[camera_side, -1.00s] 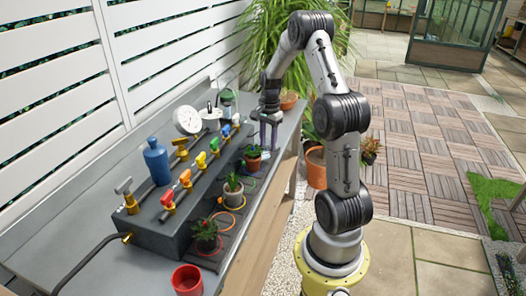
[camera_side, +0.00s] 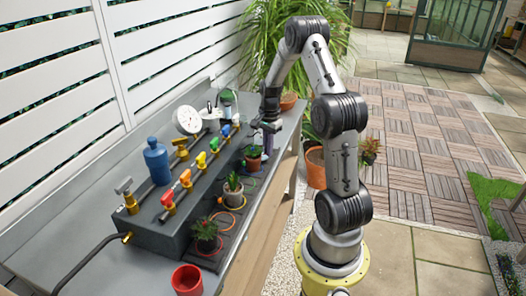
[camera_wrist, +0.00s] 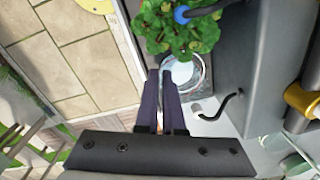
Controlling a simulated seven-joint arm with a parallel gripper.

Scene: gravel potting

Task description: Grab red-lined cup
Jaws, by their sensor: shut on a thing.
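My gripper (camera_side: 266,150) is at the far end of the grey bench, pointing down. In the wrist view my two dark fingers (camera_wrist: 163,76) are close together, with only a thin gap between them. A small pale round cup with a clear rim (camera_wrist: 190,72) is at the fingertips, and the fingers appear shut on its near wall. A plain red cup (camera_side: 187,280) stands apart at the bench's near end.
A leafy plant (camera_wrist: 185,32) is right beside the fingertips. A black hook (camera_wrist: 222,106) lies near the cup. Potted plants (camera_side: 233,190) line the bench front on coloured rings. A grey valve box (camera_side: 165,225) with coloured handles and a blue bottle (camera_side: 157,162) stand behind.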

